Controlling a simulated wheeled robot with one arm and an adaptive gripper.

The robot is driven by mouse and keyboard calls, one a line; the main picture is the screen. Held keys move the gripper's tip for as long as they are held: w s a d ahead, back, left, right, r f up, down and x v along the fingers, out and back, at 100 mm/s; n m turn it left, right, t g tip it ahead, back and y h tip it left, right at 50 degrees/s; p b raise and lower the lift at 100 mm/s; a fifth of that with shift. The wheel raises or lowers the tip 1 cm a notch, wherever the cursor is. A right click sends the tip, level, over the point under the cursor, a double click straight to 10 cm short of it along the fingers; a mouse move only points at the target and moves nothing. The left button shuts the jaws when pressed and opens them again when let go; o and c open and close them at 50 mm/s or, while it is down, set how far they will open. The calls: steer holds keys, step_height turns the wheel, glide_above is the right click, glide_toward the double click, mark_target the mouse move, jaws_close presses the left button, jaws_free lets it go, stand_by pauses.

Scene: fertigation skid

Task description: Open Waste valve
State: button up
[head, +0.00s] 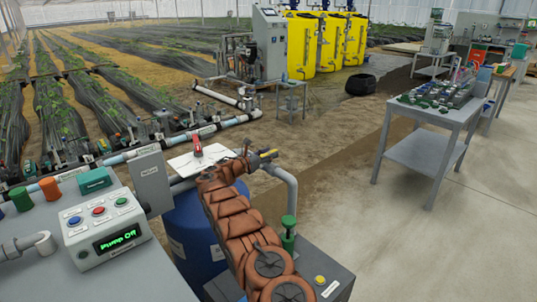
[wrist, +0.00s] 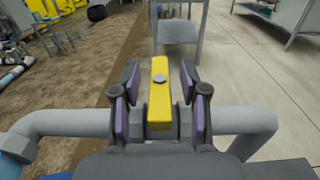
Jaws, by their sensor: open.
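A yellow valve handle (wrist: 159,92) with a grey bolt on it sits on a grey pipe (wrist: 236,121) in the wrist view. The handle appears to lie across the line of the pipe. My gripper (wrist: 160,82) is open, with one purple-padded finger on each side of the handle. Small gaps show between the pads and the handle, so it is not clamped. In the head view the yellow handle (head: 267,154) shows at the end of my arm, and the gripper (head: 249,150) is partly hidden there. No label naming this valve is readable.
A control box (head: 106,225) reading "Pump Off" stands on the left bench. A red-handled valve (head: 197,146) is left of my gripper. A blue barrel (head: 191,238) stands below my arm. A green-topped fitting (head: 288,228) is to its right. Floor is clear toward the right table (head: 430,153).

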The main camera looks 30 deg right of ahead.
jaws_close()
stand_by(0.4)
